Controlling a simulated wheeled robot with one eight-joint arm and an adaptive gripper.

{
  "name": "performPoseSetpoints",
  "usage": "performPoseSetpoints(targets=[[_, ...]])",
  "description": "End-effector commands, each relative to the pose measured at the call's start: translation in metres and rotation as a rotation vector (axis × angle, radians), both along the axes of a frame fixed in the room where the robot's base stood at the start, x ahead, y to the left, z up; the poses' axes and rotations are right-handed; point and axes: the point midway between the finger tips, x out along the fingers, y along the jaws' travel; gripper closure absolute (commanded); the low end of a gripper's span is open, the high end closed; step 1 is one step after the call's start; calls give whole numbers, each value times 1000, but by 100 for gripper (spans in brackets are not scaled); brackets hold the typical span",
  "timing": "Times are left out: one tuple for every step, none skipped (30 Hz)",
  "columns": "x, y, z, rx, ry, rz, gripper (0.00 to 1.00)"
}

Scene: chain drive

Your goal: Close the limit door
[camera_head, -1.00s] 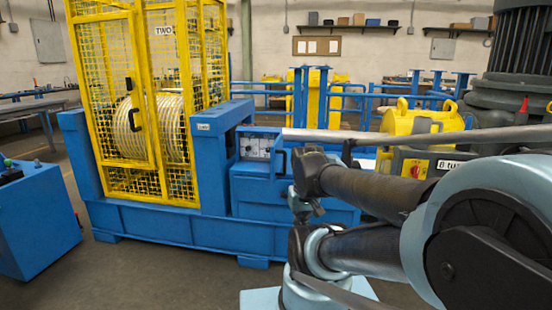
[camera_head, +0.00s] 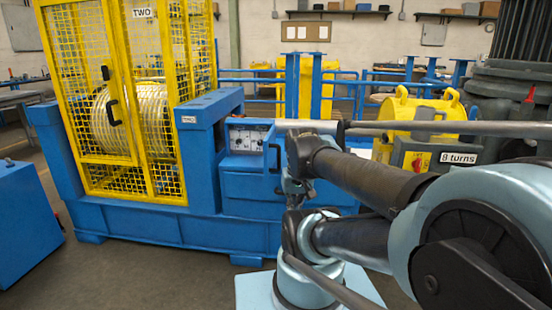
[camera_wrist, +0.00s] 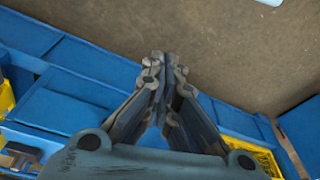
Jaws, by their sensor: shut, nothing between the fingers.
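A small blue control box (camera_head: 230,150) stands at the right of the cage machine, with a pale panel of dials (camera_head: 248,138) exposed on its front. A blue door with a dark handle (camera_head: 276,156) appears to stand swung out at the panel's right edge; its exact angle is hard to tell. My gripper (camera_head: 290,196) is in front of the blue machine base, below and right of the panel. My arm hides what lies behind it. In the wrist view my gripper (camera_wrist: 165,60) is shut and empty, above blue surfaces and floor.
A yellow mesh cage (camera_head: 110,100) with a drum inside stands to the left. A blue cabinet (camera_head: 25,210) is at far left. A yellow machine marked "8 turns" (camera_head: 420,115) stands right, behind my arm. Floor is clear at front left (camera_head: 150,280).

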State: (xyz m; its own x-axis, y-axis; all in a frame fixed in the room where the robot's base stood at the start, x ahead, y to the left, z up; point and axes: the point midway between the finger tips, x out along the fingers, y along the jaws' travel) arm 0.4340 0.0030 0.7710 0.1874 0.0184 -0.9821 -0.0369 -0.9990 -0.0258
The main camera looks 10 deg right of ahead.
Motion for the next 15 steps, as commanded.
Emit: performPoseSetpoints(targets=[[7, 0, 7, 20, 7, -39, 100], [11, 1, 10, 36, 13, -68, 100], [16, 2, 16, 59, 23, -113, 100], [20, 3, 20, 80, 30, -150, 100], [26, 4, 25, 100, 38, -190, 100], [33, 5, 31, 129, 50, -243, 100], [38, 6, 35, 149, 60, -285, 100], [44, 7, 39, 172, 69, -325, 100], [52, 7, 45, 200, 81, -379, 100], [58, 7, 48, 221, 92, -418, 100], [64, 8, 52, 242, 103, -458, 100], [73, 7, 57, 269, 116, -511, 100], [80, 7, 61, 291, 127, -550, 100], [87, 6, 65, 310, 138, -590, 100], [96, 6, 69, 338, 154, -641, 100]])
